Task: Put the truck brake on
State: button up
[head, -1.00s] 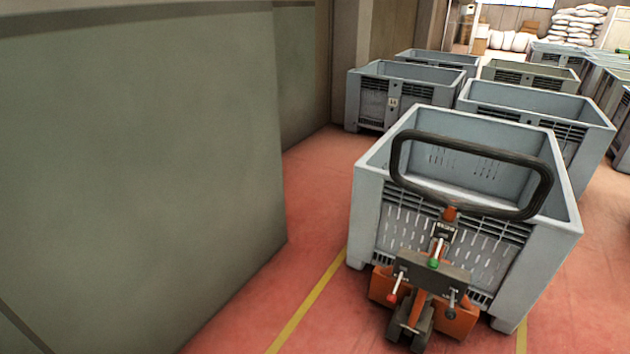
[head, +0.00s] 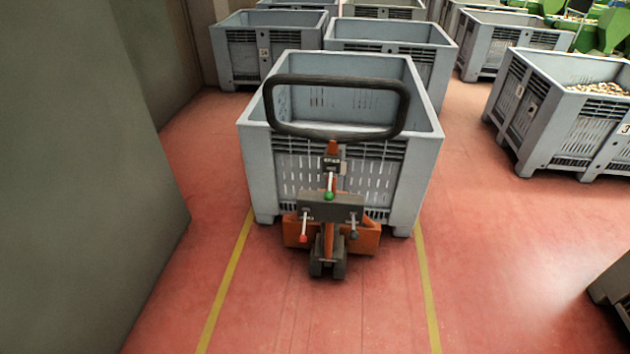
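An orange pallet truck (head: 360,241) stands in the middle of the head view, with its black loop handle (head: 337,135) upright in front of a grey crate. Below the handle is a dark cross plate (head: 333,207) with small levers. One lever has a green tip (head: 328,195), one at the left has a red tip (head: 304,237), and one at the right has a dark tip (head: 354,235). The frames do not show which one is the brake. The truck's dark wheels (head: 328,266) rest on the floor. My gripper is not in view.
A grey crate (head: 258,160) stands over the truck between two yellow floor lines (head: 226,282). More grey crates (head: 243,51) stand behind, and one with cork stoppers (head: 545,158) is at the right. A grey-green wall (head: 70,180) fills the left. The red floor in front is clear.

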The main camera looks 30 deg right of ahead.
aim_at(302, 239)
jog(key=i+j, duration=0.65)
jog(key=i, duration=0.2)
jog(key=l+z, duration=0.05)
